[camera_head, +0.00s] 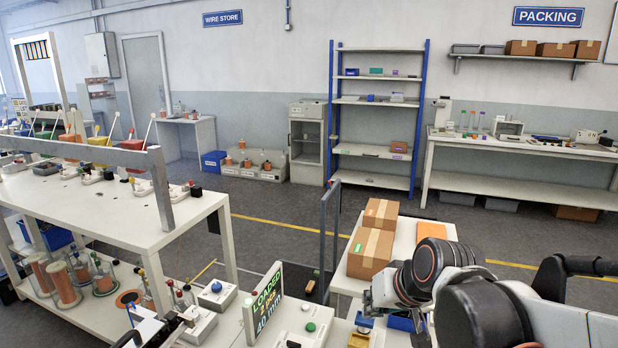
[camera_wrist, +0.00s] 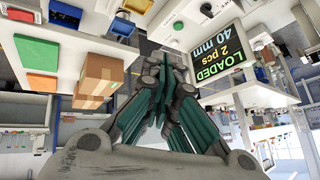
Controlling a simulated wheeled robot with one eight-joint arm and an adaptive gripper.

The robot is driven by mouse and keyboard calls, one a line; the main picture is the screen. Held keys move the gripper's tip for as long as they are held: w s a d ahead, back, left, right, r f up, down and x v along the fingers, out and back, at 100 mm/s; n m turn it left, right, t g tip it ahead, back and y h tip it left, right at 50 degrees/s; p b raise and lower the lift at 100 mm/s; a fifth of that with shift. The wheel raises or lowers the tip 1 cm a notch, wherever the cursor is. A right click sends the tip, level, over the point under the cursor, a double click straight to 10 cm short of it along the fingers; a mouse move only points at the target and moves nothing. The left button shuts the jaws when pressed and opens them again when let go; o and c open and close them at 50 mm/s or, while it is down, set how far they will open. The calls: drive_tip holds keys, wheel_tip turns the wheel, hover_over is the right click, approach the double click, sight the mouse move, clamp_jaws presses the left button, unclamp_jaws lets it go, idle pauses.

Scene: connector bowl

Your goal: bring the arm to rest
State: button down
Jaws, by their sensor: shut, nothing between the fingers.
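My gripper (camera_wrist: 160,68) shows in the wrist view with its dark green-grey fingers drawn together and nothing held between them. It is clear of the bench tops and boxes as far as this view shows. In the head view my arm (camera_head: 440,270) is folded at the lower right, above the near bench. The fingers cannot be made out clearly there.
A display reading "LOADED 2 pcs 40 mm" (camera_head: 266,304) stands left of my arm; it also shows in the wrist view (camera_wrist: 215,55). Cardboard boxes (camera_head: 370,252) and an orange pad (camera_head: 432,230) lie close behind the arm. A white workbench (camera_head: 110,215) stands left. Open floor lies beyond.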

drive_tip(key=s+d+h, duration=0.1)
drive_tip(key=s+d, duration=0.2)
drive_tip(key=s, duration=0.4)
drive_tip(key=s+d+h, duration=0.1)
drive_tip(key=s+d, duration=0.3)
drive_tip(key=s, duration=0.4)
drive_tip(key=shift+d+r+h, duration=0.15)
drive_tip(key=shift+d+h, duration=0.05)
drive_tip(key=shift+h, duration=0.2)
drive_tip(key=shift+s, duration=0.1)
idle(5.0)
